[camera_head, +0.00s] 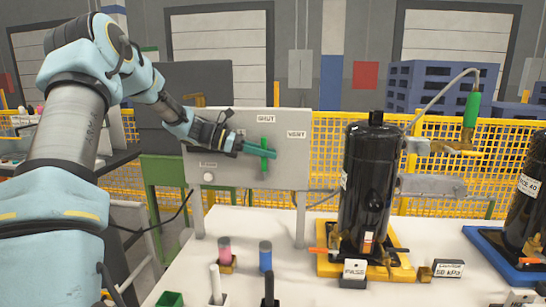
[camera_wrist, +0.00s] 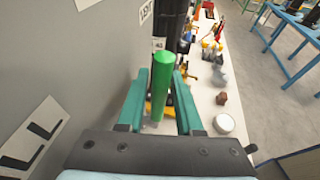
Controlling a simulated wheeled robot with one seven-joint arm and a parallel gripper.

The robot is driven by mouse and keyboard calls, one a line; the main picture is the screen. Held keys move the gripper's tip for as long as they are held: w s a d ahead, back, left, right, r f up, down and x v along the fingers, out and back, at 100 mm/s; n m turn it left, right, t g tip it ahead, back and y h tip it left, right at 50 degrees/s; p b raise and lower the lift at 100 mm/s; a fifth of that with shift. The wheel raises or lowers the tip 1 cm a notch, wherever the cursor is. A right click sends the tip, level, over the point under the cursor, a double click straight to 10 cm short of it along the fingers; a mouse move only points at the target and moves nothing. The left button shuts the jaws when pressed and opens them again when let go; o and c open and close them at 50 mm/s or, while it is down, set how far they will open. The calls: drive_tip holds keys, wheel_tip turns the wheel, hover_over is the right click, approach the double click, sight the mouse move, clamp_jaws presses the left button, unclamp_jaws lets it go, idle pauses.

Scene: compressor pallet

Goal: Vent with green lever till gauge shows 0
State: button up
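The green lever (camera_head: 264,157) stands upright on the grey panel (camera_head: 288,160), with its end under the SHUT label (camera_head: 266,118). The VENT label (camera_head: 297,134) is to its right. My gripper (camera_head: 272,153) reaches in from the left at the lever. In the wrist view the lever (camera_wrist: 162,75) rises between the two teal fingers of my gripper (camera_wrist: 161,90). The fingers are apart, one on each side; I cannot tell whether either touches it. A small white round fitting (camera_head: 208,177) is at the panel's lower left; no gauge reading can be made out.
A black compressor (camera_head: 368,185) stands on a yellow base right of the panel, beside a 50 kPa sign (camera_head: 448,269). Pink and blue cylinders stand on the white table (camera_head: 300,275) below the panel. Yellow mesh fencing (camera_head: 325,150) runs behind.

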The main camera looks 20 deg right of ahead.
drive_tip(key=b+v, duration=0.1)
drive_tip(key=v, duration=0.7)
drive_tip(key=shift+a+b, duration=0.35)
drive_tip(key=shift+b, duration=0.05)
drive_tip(key=s+a+f+m+t+y, duration=0.3)
drive_tip(key=s+a+f+m+y, duration=0.3)
drive_tip(key=s+a, duration=0.5)
drive_tip(key=s+a+f+m+t+y, duration=0.3)
drive_tip(key=s+a+f+m+y, duration=0.4)
drive_tip(key=s+a, duration=0.5)
wheel_tip(320, 180, down, 2)
drive_tip(key=a+m, duration=0.2)
drive_tip(key=shift+s+f+m+y, duration=0.2)
drive_tip(key=shift+m+y, duration=0.1)
drive_tip(key=shift+a, duration=0.1)
